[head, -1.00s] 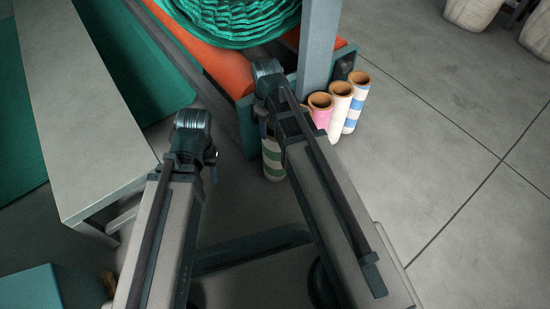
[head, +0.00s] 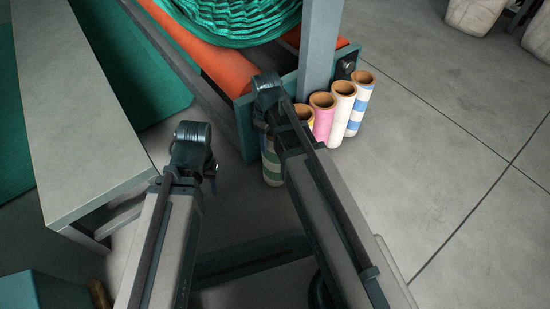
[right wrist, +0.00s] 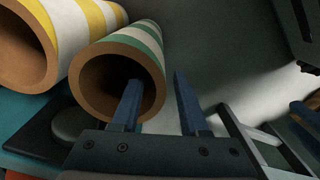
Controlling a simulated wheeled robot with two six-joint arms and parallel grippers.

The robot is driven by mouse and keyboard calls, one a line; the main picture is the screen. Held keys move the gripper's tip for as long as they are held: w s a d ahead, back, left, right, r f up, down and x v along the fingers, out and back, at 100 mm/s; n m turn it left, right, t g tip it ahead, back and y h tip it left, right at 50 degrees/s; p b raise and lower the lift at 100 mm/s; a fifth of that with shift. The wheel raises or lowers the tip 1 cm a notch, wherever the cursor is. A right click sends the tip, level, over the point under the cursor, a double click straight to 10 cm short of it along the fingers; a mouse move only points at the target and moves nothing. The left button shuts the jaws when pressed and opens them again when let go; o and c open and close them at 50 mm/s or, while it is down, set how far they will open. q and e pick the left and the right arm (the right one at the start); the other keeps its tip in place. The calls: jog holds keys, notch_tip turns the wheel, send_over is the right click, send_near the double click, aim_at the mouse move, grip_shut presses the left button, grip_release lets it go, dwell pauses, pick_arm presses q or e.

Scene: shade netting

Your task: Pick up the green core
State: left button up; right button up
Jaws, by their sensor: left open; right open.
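The green core is a tube with green and white stripes. In the head view the green core (head: 271,168) stands at the left end of a group of cores, partly hidden behind my right arm. In the right wrist view the green core (right wrist: 152,45) shows its brown open mouth close to my right gripper (right wrist: 157,78). That gripper is open with two blue fingers. The left finger overlaps the core's mouth in the picture; the right finger is to the right of the core. I cannot tell whether they touch.
A yellow-striped core (right wrist: 75,25) sits left beside the green one. Pink (head: 322,120), white (head: 341,112) and blue-striped (head: 360,100) cores stand close by. A grey post (head: 318,50) and a frame with green netting (head: 235,25) are behind. A long bench (head: 75,120) is left.

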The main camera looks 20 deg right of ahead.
grip_shut()
dwell(1.4)
